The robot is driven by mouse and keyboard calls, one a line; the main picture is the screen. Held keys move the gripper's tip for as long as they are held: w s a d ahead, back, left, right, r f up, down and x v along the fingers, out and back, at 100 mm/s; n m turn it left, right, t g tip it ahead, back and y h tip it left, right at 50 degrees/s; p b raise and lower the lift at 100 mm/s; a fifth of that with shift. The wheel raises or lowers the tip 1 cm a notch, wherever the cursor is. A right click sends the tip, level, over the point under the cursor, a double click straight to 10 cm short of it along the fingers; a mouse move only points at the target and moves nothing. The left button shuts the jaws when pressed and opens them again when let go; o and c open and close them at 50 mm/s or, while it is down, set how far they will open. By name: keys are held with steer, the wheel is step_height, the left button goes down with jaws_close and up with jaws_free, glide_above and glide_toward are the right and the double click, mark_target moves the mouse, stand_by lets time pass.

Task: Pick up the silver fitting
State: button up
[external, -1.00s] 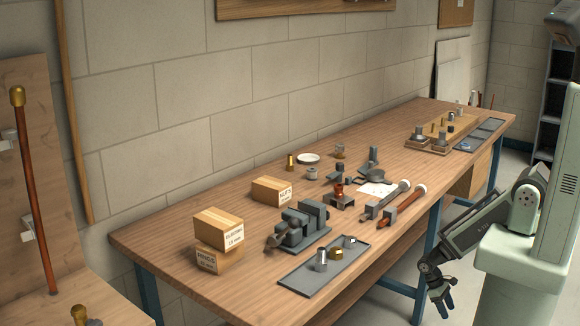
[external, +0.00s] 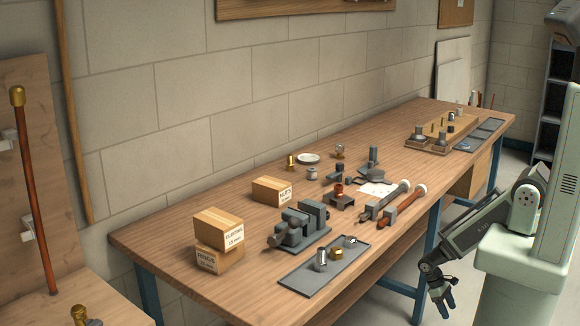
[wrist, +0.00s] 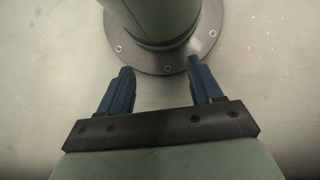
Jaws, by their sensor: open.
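A silver fitting (external: 320,260) stands in the grey tray (external: 300,278) at the front edge of the workbench. A second small silver piece (external: 350,242) lies at the tray's far end, and a brass fitting (external: 337,254) sits between them. I cannot tell which silver piece the task means. My gripper (external: 446,304) hangs low beside my base, off the bench's front edge and to the right of the tray. In the wrist view my gripper (wrist: 160,66) has its two blue fingers apart with nothing held between them. No fitting shows in the wrist view.
A grey vise (external: 298,228) stands behind the tray. Stacked boxes (external: 222,240) and another box (external: 271,191) are to the left. Pipe tools (external: 402,205) lie to the right of the tray. The workbench (external: 190,285) is bare at its front left.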

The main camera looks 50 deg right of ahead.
steer(key=w+a+r+t+h, duration=0.2)
steer(key=w+a+t+h, duration=0.15)
steer(key=w+a, duration=0.75)
steer(key=w+a+r+t+h, duration=0.1)
steer(key=w+a+r+t, duration=0.1)
steer(key=w+a, duration=0.3)
steer(key=w+a+r+t, duration=0.1)
steer(key=w+a+r, duration=0.15)
steer(key=a, duration=0.55)
steer(key=s+a+r+t+y, duration=0.1)
steer(key=s+a+r+t, duration=0.3)
steer(key=a, duration=0.6)
steer(key=s+a+r, duration=0.1)
steer(key=a+r, duration=0.5)
steer(key=a, duration=0.4)
steer(key=s+a+r+t+y, duration=0.1)
steer(key=s+a+r+t, duration=0.3)
steer(key=a, duration=0.6)
step_height(320, 180, up, 39)
steer(key=m+g+y, duration=0.3)
steer(key=m+g, duration=0.5)
steer(key=m, duration=0.7)
glide_above(322, 249)
steer(key=shift+h, duration=0.25)
steer(key=shift+f, duration=6.9)
